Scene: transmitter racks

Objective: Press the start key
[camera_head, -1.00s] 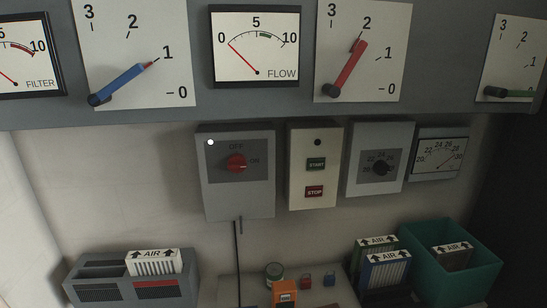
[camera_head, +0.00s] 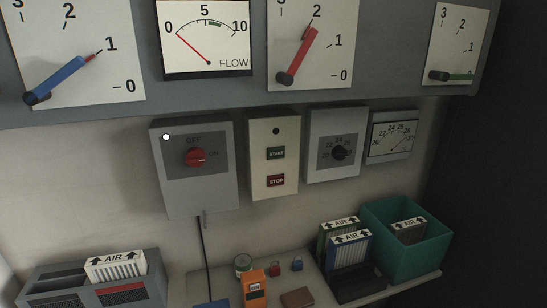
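The start key (camera_head: 276,153) is a small green button labelled START on a cream box (camera_head: 261,185) on the wall, near the middle of the head view. The red STOP key (camera_head: 276,180) sits below it, and a dark round spot (camera_head: 276,131) is above it. Nothing covers the start key. My gripper is not in view.
A grey switch box (camera_head: 195,190) with a red knob (camera_head: 196,157) hangs to the left. A dial box (camera_head: 335,118) is to the right. Gauges and levers line the panel above. A shelf below holds an orange meter (camera_head: 254,290), filters and a teal bin (camera_head: 428,250).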

